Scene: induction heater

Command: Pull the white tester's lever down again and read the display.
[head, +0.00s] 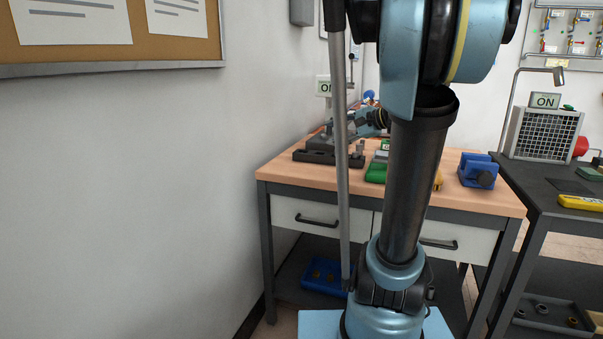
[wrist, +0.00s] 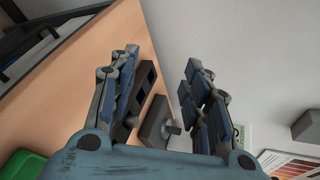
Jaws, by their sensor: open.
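My gripper (wrist: 161,60) is open and empty, its two jointed fingers spread wide in the wrist view. In the head view my gripper (head: 368,122) is small, above the back of the wooden table, partly behind my arm. Between and below the fingers in the wrist view are a dark block with square openings (wrist: 146,78) and a grey block with a round knob (wrist: 157,122). I cannot tell whether the fingers touch them. I cannot make out the white tester, its lever or a reading for certain. A white sign (head: 323,88) with partly hidden letters stands at the back wall.
The wooden table (head: 290,172) carries a dark fixture (head: 318,150), a green item (head: 376,172) and a blue vise-like block (head: 479,171). A dark bench (head: 540,188) at right holds a mesh-fronted unit (head: 543,134) and an "ON" sign (head: 545,100). A wall closes the left.

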